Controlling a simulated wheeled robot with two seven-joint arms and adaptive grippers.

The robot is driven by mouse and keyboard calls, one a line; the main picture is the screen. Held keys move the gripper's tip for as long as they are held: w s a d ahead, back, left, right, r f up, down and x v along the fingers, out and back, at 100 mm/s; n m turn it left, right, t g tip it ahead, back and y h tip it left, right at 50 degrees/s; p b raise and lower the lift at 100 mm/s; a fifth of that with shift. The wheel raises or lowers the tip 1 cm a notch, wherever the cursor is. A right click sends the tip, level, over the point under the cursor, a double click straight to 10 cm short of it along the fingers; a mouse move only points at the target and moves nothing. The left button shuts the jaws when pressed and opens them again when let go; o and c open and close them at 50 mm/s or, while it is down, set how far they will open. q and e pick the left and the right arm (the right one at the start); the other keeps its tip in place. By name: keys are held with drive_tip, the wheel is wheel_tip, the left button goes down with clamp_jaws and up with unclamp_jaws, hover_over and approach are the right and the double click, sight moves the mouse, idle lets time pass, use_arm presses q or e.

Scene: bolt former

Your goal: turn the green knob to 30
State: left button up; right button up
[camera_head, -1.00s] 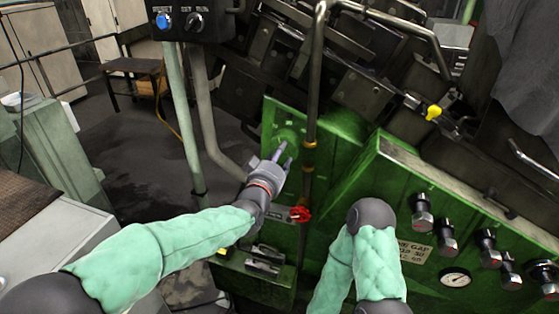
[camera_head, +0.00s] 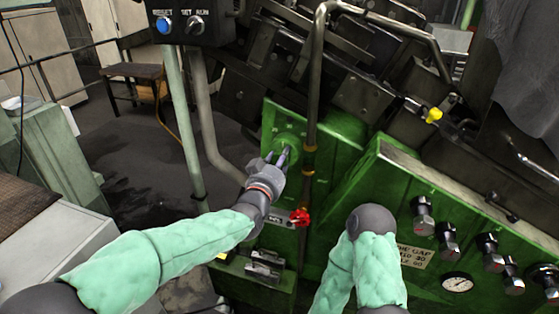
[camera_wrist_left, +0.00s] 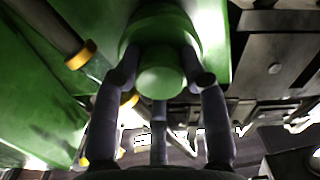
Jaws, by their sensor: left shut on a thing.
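The green knob (camera_head: 287,143) sits on the front of the green machine housing, left of a vertical pipe. My left gripper (camera_head: 277,157) reaches up to it from below. In the left wrist view the round green knob (camera_wrist_left: 160,80) lies between the fingers of my left gripper (camera_wrist_left: 161,78), which are shut on it at both sides. The knob's scale and its setting cannot be read. My right arm shows at the lower middle of the head view, but its gripper is not in view.
A vertical pipe (camera_head: 310,120) with yellow collars runs close to the right of the knob. A red valve handle (camera_head: 300,217) is just below. A sloped green panel (camera_head: 390,190) with several black knobs and a gauge (camera_head: 457,284) stands at right.

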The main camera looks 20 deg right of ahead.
use_arm(q)
drive_tip(key=o, duration=1.2)
drive_tip(key=shift+r, duration=0.2)
drive_tip(key=shift+c, duration=0.2)
drive_tip(key=shift+w+f, duration=0.1)
drive_tip(key=v, duration=1.2)
